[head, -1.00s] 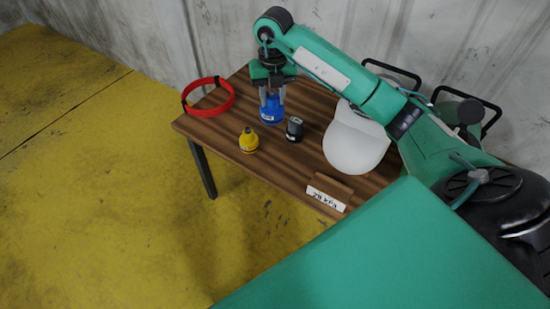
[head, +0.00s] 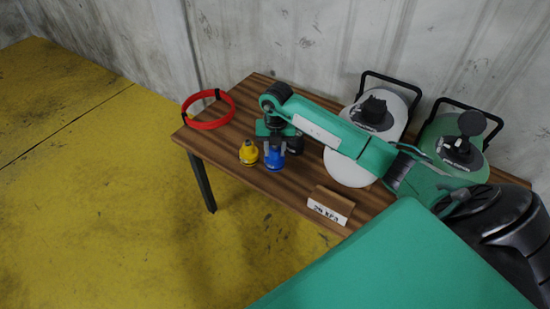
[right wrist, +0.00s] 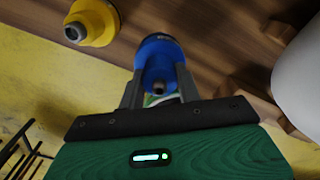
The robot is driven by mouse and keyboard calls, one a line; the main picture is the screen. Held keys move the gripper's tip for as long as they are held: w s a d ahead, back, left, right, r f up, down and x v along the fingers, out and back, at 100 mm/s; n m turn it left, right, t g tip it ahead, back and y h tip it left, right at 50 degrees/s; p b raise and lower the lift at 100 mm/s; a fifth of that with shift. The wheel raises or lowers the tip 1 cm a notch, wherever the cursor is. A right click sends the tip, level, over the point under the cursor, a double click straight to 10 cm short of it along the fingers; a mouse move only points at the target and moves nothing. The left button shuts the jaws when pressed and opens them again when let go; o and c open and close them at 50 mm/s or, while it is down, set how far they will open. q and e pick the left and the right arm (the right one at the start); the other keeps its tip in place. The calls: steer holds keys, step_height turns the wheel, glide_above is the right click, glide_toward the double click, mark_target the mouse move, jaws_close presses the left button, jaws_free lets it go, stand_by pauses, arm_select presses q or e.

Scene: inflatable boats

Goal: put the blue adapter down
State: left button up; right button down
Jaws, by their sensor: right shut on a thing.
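The blue adapter (head: 274,160) is between the fingers of my right gripper (head: 275,146), at the front edge of the wooden table (head: 262,181). The gripper is shut on it; whether its base touches the table top I cannot tell. The right wrist view also shows the blue adapter (right wrist: 158,62) between the two fingers. The yellow adapter (head: 248,153) stands just to its left. The black adapter (head: 296,143) stands just behind it to the right, partly hidden by my gripper. My left gripper is not in view.
A small sign (head: 328,206) stands at the front edge. A white round-based device (head: 348,168) and a green one (head: 440,140) with black handles are at the back right, partly behind my arm.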

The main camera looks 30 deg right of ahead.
mark_target(275, 158)
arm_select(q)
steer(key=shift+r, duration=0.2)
arm_select(e)
steer(key=shift+f, duration=2.15)
steer(key=c, duration=1.2)
jaws_free()
steer(key=shift+f, duration=0.1)
steer(key=shift+c, duration=0.2)
steer(key=shift+o, duration=1.4)
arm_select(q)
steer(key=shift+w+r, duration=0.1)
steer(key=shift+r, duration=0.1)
